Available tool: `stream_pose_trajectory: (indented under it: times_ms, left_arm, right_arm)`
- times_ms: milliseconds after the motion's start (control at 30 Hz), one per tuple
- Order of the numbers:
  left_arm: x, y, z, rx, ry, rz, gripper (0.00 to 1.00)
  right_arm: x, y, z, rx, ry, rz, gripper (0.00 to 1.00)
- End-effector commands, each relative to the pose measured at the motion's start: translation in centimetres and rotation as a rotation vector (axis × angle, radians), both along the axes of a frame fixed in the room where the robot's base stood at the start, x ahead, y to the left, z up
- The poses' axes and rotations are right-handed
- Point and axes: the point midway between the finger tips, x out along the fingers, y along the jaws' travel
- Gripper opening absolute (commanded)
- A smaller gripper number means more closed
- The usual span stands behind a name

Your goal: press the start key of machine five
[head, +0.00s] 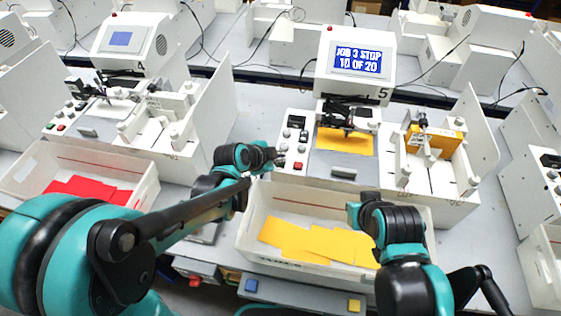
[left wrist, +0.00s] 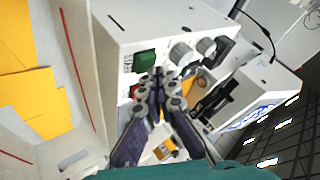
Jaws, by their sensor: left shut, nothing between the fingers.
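Machine five (head: 352,62) is white, marked 5. Its blue display (head: 359,60) reads JOB 3 STOP, 10 OF 20. Its control panel (head: 294,140) stands left of the plotting bed. In the left wrist view a green key (left wrist: 144,60) sits on the panel's near end, with a red key (left wrist: 135,90) beside it. My left gripper (head: 280,157) is over the panel's near left edge. Its shut, empty fingertips (left wrist: 165,74) appear right beside the green key; I cannot tell whether they touch it. In the head view the gripper hides the green key. My right gripper's fingers do not show.
A white bin of yellow sheets (head: 253,222) stands in front of machine five. A yellow sheet (head: 345,142) lies on its bed under the pen carriage. Machine four (head: 128,40) and a bin of red sheets (head: 147,187) are at the left.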

Motion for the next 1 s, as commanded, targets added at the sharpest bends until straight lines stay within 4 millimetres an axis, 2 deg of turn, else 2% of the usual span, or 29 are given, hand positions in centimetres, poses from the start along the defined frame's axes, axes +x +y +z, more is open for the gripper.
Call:
stream_pose_trajectory:
  times_ms: [1000]
  left_arm:
    - [0.0, 0.01, -0.85, 0.0, 0.0, 0.0, 0.0]
  right_arm:
    - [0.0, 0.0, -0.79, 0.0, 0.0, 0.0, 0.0]
